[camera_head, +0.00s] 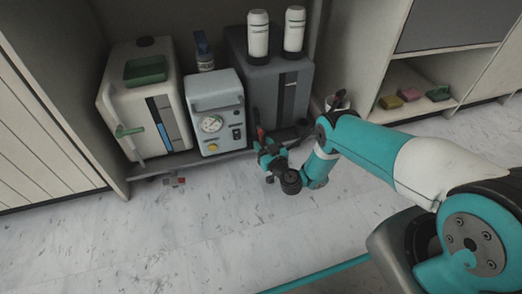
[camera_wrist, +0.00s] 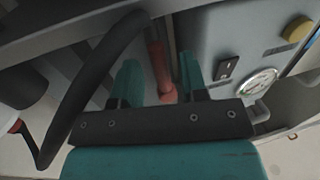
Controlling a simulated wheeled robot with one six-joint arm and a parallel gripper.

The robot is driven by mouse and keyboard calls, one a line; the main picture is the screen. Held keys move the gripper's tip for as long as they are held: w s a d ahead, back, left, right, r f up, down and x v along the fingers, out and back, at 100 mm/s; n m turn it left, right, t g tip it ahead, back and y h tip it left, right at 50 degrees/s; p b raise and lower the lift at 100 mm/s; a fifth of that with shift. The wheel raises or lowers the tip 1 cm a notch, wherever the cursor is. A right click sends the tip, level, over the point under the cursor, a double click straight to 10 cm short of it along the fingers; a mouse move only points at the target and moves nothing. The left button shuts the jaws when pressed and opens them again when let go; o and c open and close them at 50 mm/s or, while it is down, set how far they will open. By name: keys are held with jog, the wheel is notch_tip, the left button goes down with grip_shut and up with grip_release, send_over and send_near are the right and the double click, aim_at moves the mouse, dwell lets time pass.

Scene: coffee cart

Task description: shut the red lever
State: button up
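The red lever (camera_wrist: 158,62) shows in the wrist view as a slim red bar with a wider end near the gripper's palm. My gripper (camera_wrist: 159,72) is open, with one teal finger on each side of the lever and visible gaps between them. In the head view, my gripper (camera_head: 264,146) is low in front of the dark grey machine (camera_head: 285,92), at its lower left. A bit of the red lever (camera_head: 261,133) shows there above the gripper; the rest is hidden by the gripper.
A grey box with a pressure gauge (camera_head: 211,124) stands just left of my gripper. A black hose (camera_wrist: 88,82) curves close by the left finger. A white machine (camera_head: 142,100) stands further left. Small dark and red pieces (camera_head: 176,181) lie on the floor. The front floor is clear.

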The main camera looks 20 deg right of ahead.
jog(key=shift+w+a+f+b, duration=0.15)
jog(key=shift+w+b, duration=0.6)
jog(key=shift+b, duration=0.45)
jog(key=shift+w+r, duration=0.15)
jog(key=shift+r, duration=0.05)
grip_shut()
